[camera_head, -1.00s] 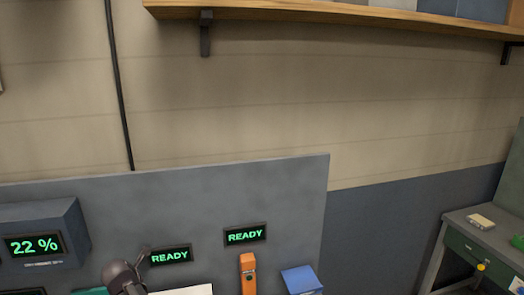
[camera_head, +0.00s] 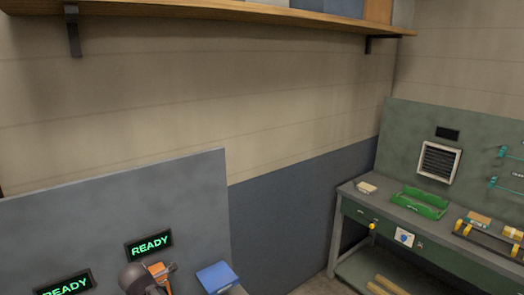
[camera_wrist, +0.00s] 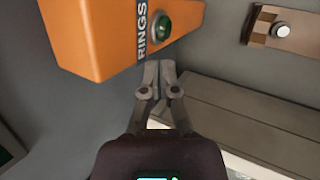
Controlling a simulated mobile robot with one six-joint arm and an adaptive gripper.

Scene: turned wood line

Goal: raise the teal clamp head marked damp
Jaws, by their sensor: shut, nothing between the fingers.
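Two teal clamp-like pieces, an upper one (camera_head: 504,152) and a lower one (camera_head: 494,182), show at the right edge of the head view. They are mounted on the green back panel and partly cut off by the frame. The label beside them is too small and cropped to read, so I cannot tell which is marked damp. My gripper (camera_wrist: 158,72) is shut and empty in the wrist view, close below an orange box (camera_wrist: 115,30) marked RINGS with a green button. In the head view it is far left of the teal pieces, and its fingertips are not clear.
A green workbench (camera_head: 347,190) stands at the right, with a green tray (camera_head: 420,203) and several wooden pieces. A grey panel (camera_head: 110,205) with READY displays (camera_head: 149,245) and a blue box (camera_head: 217,277) are at the left. A wooden shelf (camera_head: 220,18) runs above.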

